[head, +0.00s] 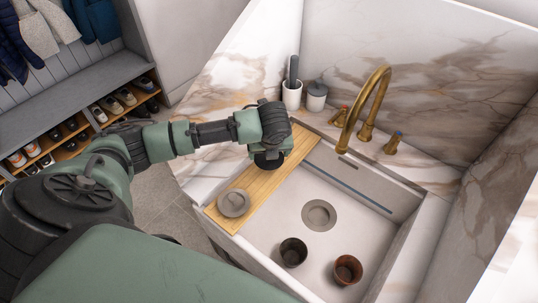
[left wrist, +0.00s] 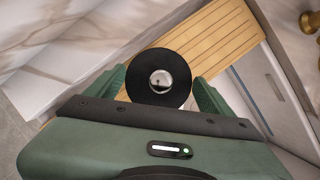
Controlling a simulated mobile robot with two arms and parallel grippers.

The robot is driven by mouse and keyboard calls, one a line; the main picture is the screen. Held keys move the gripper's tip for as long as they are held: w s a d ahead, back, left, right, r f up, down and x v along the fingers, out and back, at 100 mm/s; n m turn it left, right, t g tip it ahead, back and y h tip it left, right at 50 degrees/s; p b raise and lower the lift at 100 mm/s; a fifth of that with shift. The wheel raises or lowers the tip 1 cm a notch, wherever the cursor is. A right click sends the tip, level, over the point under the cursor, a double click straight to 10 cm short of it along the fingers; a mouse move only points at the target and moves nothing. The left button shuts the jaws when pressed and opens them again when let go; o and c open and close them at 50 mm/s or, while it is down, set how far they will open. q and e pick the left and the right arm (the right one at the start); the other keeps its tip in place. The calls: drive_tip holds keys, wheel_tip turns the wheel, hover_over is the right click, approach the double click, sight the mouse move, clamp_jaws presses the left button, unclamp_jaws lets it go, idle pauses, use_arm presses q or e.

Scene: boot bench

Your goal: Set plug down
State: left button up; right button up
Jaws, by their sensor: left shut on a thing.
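The plug (left wrist: 160,78) is a round black disc with a shiny silver knob in its middle, seen from above in the left wrist view. My left gripper (left wrist: 161,92) is shut on it, one green finger on each side. In the head view the gripper (head: 269,150) is over the far part of the slatted wooden board (head: 262,183), which lies across the left side of the sink. The plug's dark edge (head: 268,161) shows below the gripper. I cannot tell whether it touches the board. My right gripper is in neither view.
A grey round disc (head: 234,203) lies on the board's near end. The white sink (head: 345,205) has a round drain (head: 319,215) and two cups, dark (head: 293,252) and brown (head: 348,269). A brass tap (head: 373,105), white holder (head: 292,95) and lidded jar (head: 316,97) stand behind.

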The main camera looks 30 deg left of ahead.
sight(269, 162)
use_arm(q)
drive_tip(key=shift+f, duration=2.2)
drive_tip(key=o, duration=1.3)
drive_tip(key=shift+f, duration=0.1)
drive_tip(key=v, duration=1.2)
drive_tip(key=shift+s, duration=0.1)
